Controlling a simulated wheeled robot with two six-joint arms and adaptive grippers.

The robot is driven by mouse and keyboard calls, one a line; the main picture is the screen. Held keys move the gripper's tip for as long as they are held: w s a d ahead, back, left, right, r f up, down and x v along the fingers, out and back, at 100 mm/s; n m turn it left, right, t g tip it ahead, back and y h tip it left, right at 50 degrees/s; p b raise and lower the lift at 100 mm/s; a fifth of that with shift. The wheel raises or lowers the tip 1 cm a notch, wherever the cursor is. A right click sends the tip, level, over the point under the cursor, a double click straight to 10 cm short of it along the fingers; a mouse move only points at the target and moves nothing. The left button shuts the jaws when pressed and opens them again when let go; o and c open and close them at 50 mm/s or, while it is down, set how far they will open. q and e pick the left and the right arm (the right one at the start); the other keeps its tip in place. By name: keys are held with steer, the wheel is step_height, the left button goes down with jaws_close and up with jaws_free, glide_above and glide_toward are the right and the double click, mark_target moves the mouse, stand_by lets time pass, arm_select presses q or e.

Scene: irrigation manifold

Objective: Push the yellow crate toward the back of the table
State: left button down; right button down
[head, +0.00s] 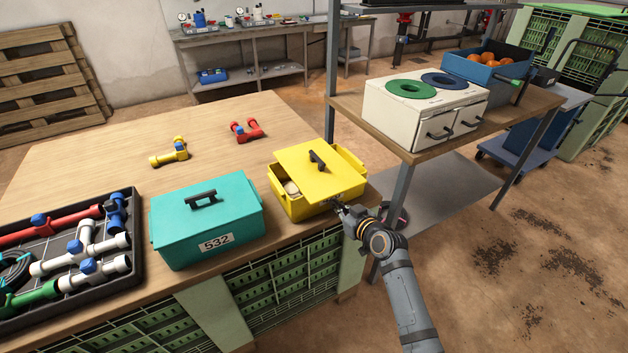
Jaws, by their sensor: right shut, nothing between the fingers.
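The yellow crate (304,205) stands at the front right corner of the wooden table (225,140). Its yellow lid (312,164), with a black handle, lies askew over it, and a pale item shows in the gap at the left. My right gripper (338,206) is shut and empty at the crate's front right side. Its tips are at or very close to the crate wall; I cannot tell whether they touch. My left gripper is not in view.
A teal box (207,224) marked 532 stands left of the crate. A black tray (137,255) of pipe fittings is farther left. A yellow fitting (169,153) and a red fitting (246,132) lie behind. A shelf post (332,80) rises behind the crate at the right.

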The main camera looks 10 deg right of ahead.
steer(key=shift+w+a+b, duration=0.25)
steer(key=shift+w, duration=0.4)
steer(key=shift+w+a+b, duration=0.2)
steer(key=shift+w+a, duration=0.05)
steer(key=shift+w, duration=0.4)
steer(key=shift+w+a+b, duration=0.25)
steer(key=shift+w, duration=0.4)
steer(key=shift+w+a+b, duration=0.35)
steer(key=shift+w+b, duration=0.1)
steer(key=shift+w, duration=0.5)
steer(key=shift+w+a+b, duration=0.35)
steer(key=shift+w+b, duration=0.1)
steer(key=shift+w, duration=0.55)
steer(key=shift+w+a+b, duration=0.35)
steer(key=shift+w+b, duration=0.1)
steer(key=shift+w, duration=0.5)
